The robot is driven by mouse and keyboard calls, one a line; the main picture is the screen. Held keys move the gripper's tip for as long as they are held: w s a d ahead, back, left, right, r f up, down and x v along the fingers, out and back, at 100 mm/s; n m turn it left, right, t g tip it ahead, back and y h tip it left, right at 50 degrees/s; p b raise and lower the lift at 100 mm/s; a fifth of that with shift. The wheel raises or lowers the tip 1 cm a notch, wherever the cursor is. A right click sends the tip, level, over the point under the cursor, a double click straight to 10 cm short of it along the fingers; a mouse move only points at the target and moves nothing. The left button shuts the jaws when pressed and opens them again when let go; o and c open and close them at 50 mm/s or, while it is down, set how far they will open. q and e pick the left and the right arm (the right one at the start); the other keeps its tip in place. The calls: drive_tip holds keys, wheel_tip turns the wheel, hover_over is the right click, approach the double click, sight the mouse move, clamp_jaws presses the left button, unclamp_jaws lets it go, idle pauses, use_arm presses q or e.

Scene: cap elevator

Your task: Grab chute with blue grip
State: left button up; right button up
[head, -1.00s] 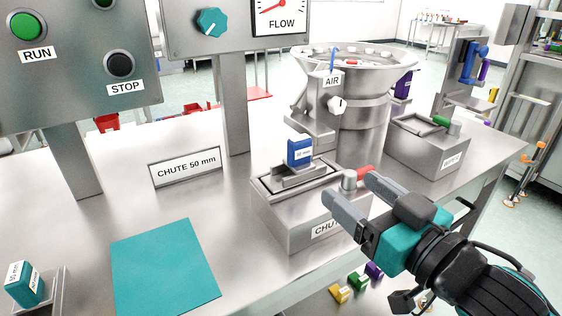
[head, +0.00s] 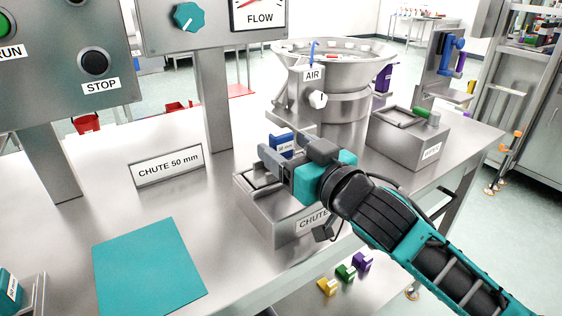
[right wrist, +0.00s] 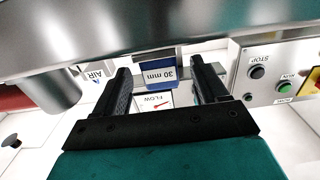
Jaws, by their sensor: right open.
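The chute with the blue grip (head: 284,143) sits in the block labelled CHUTE (head: 290,236). The grip also shows in the right wrist view (right wrist: 158,68), upside down, with a white 30 mm label. My right gripper (head: 278,164) is open just in front of the blue grip and hides part of it and of the chute. In the right wrist view, the grip appears between the two fingers (right wrist: 160,84), near their tips. I see no contact with it. My left gripper is not in view.
A bowl feeder (head: 335,62) with an AIR valve stands behind the block. A second block (head: 405,140) with a green item is to its right. Several coloured grips (head: 345,273) show below the table edge.

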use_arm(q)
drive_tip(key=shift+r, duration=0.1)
use_arm(e)
drive_tip(key=shift+w+a, duration=0.25)
drive_tip(key=shift+w, duration=0.1)
drive_tip(key=c, duration=1.3)
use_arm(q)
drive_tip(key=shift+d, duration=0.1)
use_arm(e)
drive_tip(key=shift+r, duration=0.1)
use_arm(q)
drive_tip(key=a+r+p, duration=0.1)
drive_tip(key=p, duration=0.1)
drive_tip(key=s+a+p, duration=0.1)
drive_tip(key=p, duration=0.1)
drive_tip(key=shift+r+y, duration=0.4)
use_arm(e)
wheel_tip(320, 180, up, 20)
